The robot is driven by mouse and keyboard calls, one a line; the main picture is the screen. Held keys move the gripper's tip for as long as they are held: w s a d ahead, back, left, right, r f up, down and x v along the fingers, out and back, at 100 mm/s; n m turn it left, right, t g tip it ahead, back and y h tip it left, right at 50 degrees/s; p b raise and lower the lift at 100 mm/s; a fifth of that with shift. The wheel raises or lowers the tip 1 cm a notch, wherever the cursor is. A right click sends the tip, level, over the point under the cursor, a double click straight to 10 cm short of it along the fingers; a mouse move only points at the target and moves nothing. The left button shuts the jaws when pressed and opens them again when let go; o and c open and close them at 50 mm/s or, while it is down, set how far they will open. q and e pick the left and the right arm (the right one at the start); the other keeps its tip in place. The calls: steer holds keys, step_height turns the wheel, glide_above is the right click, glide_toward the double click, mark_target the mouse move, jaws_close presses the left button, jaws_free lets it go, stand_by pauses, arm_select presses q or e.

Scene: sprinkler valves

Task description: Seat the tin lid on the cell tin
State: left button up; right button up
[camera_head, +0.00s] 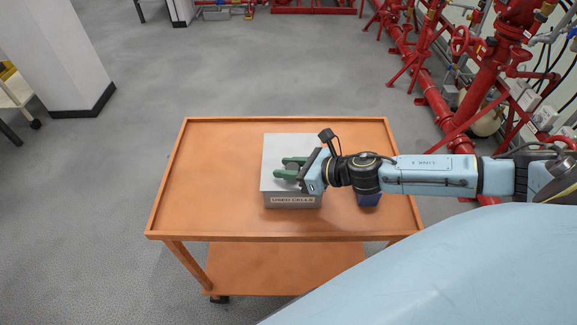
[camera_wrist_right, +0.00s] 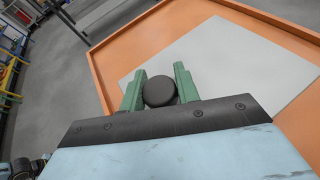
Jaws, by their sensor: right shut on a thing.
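The cell tin (camera_head: 267,202) is a grey box with a "USED CELLS" label on its front, standing on the orange cart. The tin lid (camera_head: 290,147) is a flat grey plate over the tin; it also fills much of the right wrist view (camera_wrist_right: 225,55). My right gripper (camera_head: 279,168) has green fingers and reaches in from the right over the lid. In the wrist view its fingers are shut on the lid's dark round knob (camera_wrist_right: 159,92). The lid looks lined up with the tin, but I cannot tell whether it touches the rim. My left gripper is not in view.
The orange cart (camera_head: 215,180) has a raised rim and a clear left side. Red pipes and valves (camera_head: 490,85) stand at the back right. A white pillar (camera_head: 55,50) is at the left.

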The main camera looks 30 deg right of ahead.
steer(key=o, duration=1.2)
steer(key=shift+s+d+r, duration=0.15)
steer(key=shift+s+d, duration=0.2)
steer(key=shift+s, duration=0.15)
steer(key=shift+b+v, duration=0.55)
steer(key=shift+v, duration=2.85)
steer(key=shift+a+r, duration=0.1)
steer(key=shift+r, duration=0.05)
